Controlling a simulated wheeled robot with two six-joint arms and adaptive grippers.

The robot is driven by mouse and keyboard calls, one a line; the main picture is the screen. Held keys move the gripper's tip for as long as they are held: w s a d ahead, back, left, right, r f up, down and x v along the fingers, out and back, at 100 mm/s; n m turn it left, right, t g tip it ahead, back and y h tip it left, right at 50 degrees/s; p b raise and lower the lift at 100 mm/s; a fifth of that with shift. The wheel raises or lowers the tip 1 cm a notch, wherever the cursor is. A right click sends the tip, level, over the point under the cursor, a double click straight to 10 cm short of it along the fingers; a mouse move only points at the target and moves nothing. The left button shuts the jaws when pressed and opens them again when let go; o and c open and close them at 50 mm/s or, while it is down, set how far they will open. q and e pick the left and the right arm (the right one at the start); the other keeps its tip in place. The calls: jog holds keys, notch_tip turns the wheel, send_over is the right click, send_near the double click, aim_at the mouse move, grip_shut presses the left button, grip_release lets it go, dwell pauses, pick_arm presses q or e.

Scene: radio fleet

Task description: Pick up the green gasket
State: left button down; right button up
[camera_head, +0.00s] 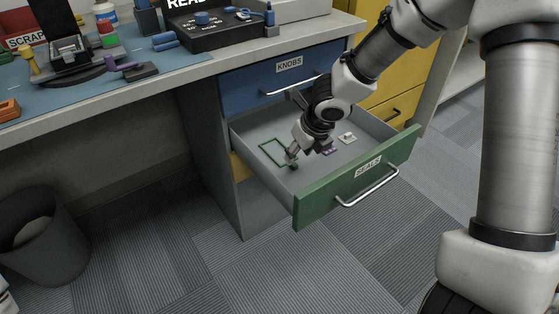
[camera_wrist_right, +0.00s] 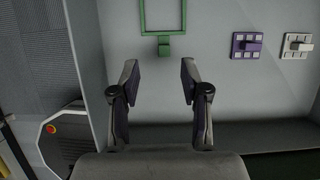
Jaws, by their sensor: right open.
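The green gasket (camera_head: 268,142) is a thin rectangular frame lying flat in the open green-fronted drawer labelled SEALS (camera_head: 330,195). In the right wrist view the gasket (camera_wrist_right: 163,33) is at the top, with a small green tab (camera_wrist_right: 164,47) at its near edge. My right gripper (camera_head: 291,156) reaches down into the drawer over the gasket's near end and partly hides it. In the right wrist view my right gripper (camera_wrist_right: 160,75) is open, with nothing between its fingers. The gasket's tab lies just beyond the gap between the fingertips. My left gripper is not in view.
A purple piece (camera_wrist_right: 247,45) and a white piece (camera_wrist_right: 298,45) lie right of the gasket in the drawer. The blue KNOBS drawer (camera_head: 280,80) above is shut. A cluttered desk (camera_head: 150,75) is at the upper left. A dark bin (camera_head: 45,240) stands on the floor.

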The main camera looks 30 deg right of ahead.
aim_at(295, 165)
jog(key=b+x, duration=0.1)
jog(key=x, duration=0.1)
jog(key=b+x, duration=0.2)
jog(key=x, duration=0.1)
jog(key=shift+w+d+f, duration=0.1)
jog(key=shift+d+f, duration=0.25)
jog(key=shift+r, duration=0.1)
jog(key=c, duration=0.8)
jog(key=shift+c, duration=0.2)
notch_tip(295, 165, up, 10)
jog(key=p, duration=0.9)
jog(key=shift+r, duration=0.1)
